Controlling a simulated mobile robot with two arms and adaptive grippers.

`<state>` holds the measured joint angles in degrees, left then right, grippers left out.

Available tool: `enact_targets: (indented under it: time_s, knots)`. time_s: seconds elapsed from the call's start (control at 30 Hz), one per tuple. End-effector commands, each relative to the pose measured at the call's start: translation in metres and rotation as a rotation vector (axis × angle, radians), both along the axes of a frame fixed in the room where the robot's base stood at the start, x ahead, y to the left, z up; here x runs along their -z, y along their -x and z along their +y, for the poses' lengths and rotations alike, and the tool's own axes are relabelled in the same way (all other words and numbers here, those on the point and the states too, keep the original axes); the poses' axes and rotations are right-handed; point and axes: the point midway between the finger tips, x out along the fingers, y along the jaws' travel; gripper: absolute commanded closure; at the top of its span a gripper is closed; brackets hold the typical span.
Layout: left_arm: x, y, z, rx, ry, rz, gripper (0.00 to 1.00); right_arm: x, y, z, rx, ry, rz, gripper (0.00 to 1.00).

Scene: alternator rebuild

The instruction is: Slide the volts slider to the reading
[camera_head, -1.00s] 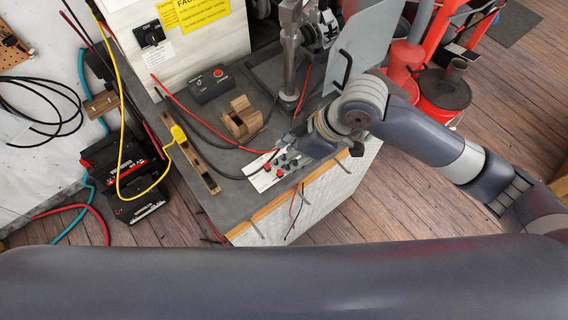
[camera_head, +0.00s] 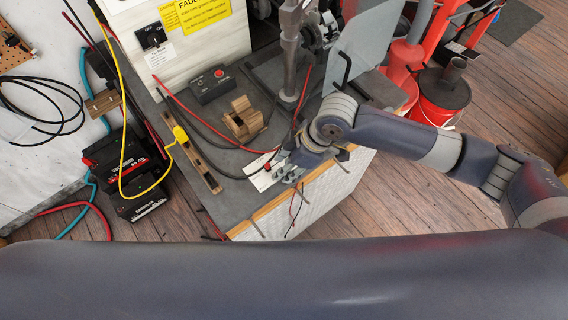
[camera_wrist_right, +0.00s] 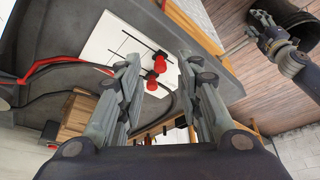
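A white panel (camera_head: 262,181) lies near the front edge of the grey bench top. In the right wrist view the white panel (camera_wrist_right: 108,40) has thin black slots and two red knobs, an upper knob (camera_wrist_right: 160,63) and a lower knob (camera_wrist_right: 151,83). I cannot tell which is the volts slider, and no scale text is legible. My right gripper (camera_head: 284,168) is over the panel and hides part of it. In the wrist view its fingers (camera_wrist_right: 160,57) are apart, with the knobs showing between them; contact is unclear. My left gripper (camera_wrist_right: 276,42) shows small at the upper right, its opening unclear.
A wooden block (camera_head: 242,120) and a dark box with a red button (camera_head: 212,84) stand behind the panel. Red and black cables cross the bench beside it. A wooden rail (camera_head: 198,165) lies at left. A grey upright sheet (camera_head: 366,45) stands behind my right arm.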

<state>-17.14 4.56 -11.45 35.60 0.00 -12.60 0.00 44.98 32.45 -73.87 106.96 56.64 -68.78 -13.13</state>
Motion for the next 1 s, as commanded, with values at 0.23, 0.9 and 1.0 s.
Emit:
enact_targets:
  time_s: [0.23,0.9,1.0]
  knots:
    - [-0.002,0.001,0.0,0.0,0.0,0.001,0.52,0.012,0.0,0.005,0.0,0.001,-0.001,0.67]
    - [-0.008,0.002,0.0,0.0,-0.001,0.003,0.52,0.01,0.003,0.01,-0.001,0.0,0.002,1.0]
    - [-0.016,0.002,0.0,0.0,-0.001,0.003,0.52,0.009,0.009,0.017,-0.002,-0.002,0.003,1.0]
